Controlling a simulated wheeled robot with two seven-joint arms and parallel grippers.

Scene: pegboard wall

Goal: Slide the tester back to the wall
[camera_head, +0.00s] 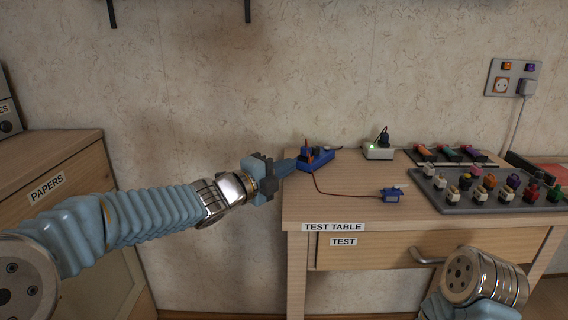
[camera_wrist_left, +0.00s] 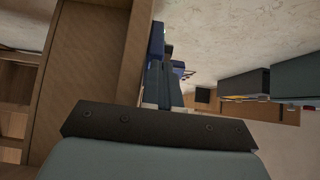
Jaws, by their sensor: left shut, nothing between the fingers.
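The tester appears to be the blue device (camera_head: 318,158) near the back left of the test table, close to the wall; an orange part stands on it. A red wire runs from it to a small blue box (camera_head: 391,194) nearer the table's front. My left gripper (camera_head: 294,165) is shut and empty, its fingertips at the left side of the blue device; I cannot tell whether they touch. In the left wrist view the shut fingers (camera_wrist_left: 166,88) point toward a blue part (camera_wrist_left: 157,40), probably the device. My right wrist shows at lower right; its gripper is out of view.
The test table (camera_head: 340,208) has clear wood in front of the device. A wooden papers cabinet (camera_head: 85,165) stands at left, with a gap between.

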